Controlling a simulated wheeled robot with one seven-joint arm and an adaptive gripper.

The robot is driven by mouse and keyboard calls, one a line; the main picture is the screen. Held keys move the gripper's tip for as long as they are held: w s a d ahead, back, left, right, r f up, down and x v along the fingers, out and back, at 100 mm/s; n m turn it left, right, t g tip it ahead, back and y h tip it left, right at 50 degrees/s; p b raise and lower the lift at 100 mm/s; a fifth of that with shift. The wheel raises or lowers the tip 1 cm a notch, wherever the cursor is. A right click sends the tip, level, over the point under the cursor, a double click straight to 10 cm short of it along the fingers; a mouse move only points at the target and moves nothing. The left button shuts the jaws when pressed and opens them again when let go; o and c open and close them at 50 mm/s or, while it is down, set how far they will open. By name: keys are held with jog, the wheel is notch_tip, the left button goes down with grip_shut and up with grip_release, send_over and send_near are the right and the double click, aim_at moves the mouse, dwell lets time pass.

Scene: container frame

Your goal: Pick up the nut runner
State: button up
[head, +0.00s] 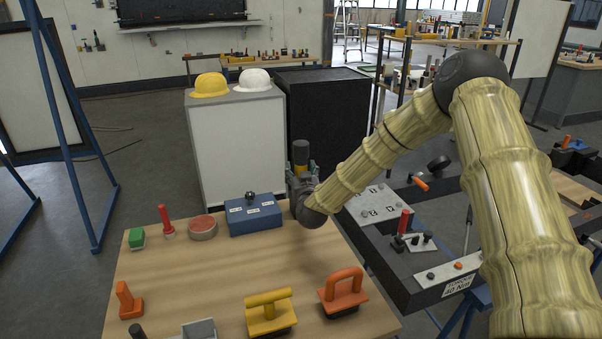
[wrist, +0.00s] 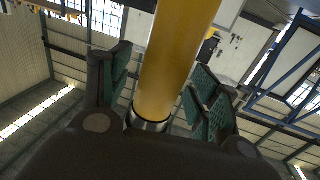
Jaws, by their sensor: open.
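A yellow cylinder (wrist: 172,62) with a grey metal ring at its lower end stands between the fingers in the wrist view; I take it for the nut runner. In the head view, a dark upright cylinder (head: 301,150) with an orange-yellow band shows at my gripper (head: 302,172) and seems to be the same tool. Its lower part is hidden by my gripper. My gripper also shows in the wrist view (wrist: 164,75), with its teal-padded fingers apart on either side of the cylinder. A gap shows at the left pad; contact at the right pad cannot be told.
A blue box (head: 254,217) stands beside my gripper on the wooden table (head: 210,270). Yellow (head: 269,313) and orange (head: 343,290) handled tools lie near its front. A dark frame (head: 405,284) with a red handle is at right. The table's middle is clear.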

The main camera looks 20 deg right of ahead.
grip_shut()
jog(key=shift+w, duration=0.1)
jog(key=shift+r, duration=0.2)
